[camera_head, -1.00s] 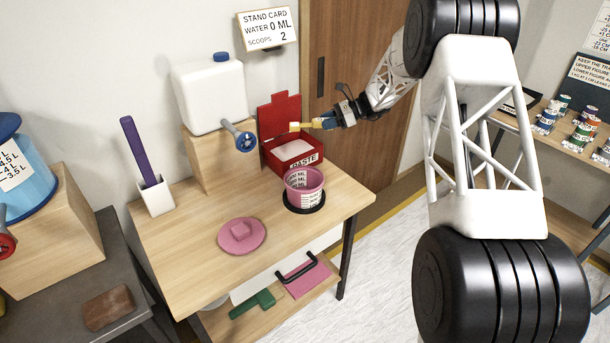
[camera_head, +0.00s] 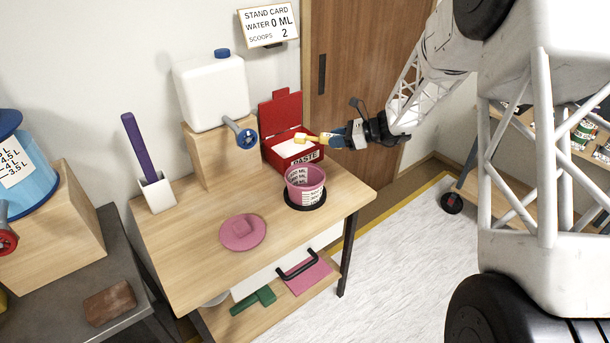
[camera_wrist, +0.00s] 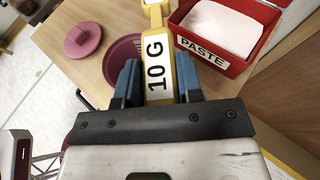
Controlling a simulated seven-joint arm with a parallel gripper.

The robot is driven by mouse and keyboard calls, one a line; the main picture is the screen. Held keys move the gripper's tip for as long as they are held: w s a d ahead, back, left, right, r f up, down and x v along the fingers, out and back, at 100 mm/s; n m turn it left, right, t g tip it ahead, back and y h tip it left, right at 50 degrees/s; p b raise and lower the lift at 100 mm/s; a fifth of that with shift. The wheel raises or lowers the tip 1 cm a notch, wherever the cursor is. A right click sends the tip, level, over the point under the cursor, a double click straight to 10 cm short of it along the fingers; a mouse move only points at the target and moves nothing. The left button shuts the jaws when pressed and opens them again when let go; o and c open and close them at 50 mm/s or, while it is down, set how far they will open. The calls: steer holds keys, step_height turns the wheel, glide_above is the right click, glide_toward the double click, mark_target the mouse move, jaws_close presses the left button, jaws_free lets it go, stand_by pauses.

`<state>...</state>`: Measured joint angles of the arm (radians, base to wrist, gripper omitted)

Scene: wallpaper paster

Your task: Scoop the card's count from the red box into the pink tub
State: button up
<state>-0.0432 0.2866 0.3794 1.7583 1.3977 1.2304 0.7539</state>
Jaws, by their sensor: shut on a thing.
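My gripper (camera_head: 339,138) is shut on a yellow scoop (camera_head: 314,139) above the right side of the red box. In the wrist view the scoop's handle (camera_wrist: 158,75) reads "10 G" between the blue fingers (camera_wrist: 158,83). The red paste box (camera_head: 283,157) has its lid up and white powder inside. The pink tub (camera_head: 304,190) stands open on a black disc in front of the box; its inside is mostly hidden. The stand card (camera_head: 267,25) on the wall reads water 0 ML, scoops 2. Whether the scoop holds powder cannot be told.
A pink lid (camera_head: 242,233) lies on the wooden table (camera_head: 190,245), left of the tub. A white jug with a blue tap (camera_head: 246,140) stands on a wooden block left of the box. A white holder (camera_head: 157,196) carries a purple stick.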

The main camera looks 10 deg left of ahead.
steer(key=s+d+m+t, duration=0.1)
steer(key=s+d+t, duration=0.1)
steer(key=s, duration=0.6)
steer(key=shift+s+f+m+h, duration=0.3)
steer(key=shift+f+m, duration=0.1)
steer(key=shift+f, duration=0.05)
steer(key=shift+f, duration=0.1)
steer(key=shift+w+d+f+m+g+y, duration=0.1)
steer(key=shift+w+f+m+g+y, duration=0.55)
steer(key=shift+m, duration=3.05)
steer(key=shift+d+f+m+g+y, duration=0.15)
steer(key=shift+f+m+g+y, duration=1.05)
steer(key=shift+m, duration=2.5)
steer(key=shift+w+d+f+m+g+y, duration=0.1)
steer(key=shift+w+f+m+g+y, duration=0.6)
steer(key=shift+m, duration=3)
steer(key=shift+s+f+y, duration=0.1)
steer(key=shift+s+y, duration=0.25)
steer(key=shift+n, duration=0.5)
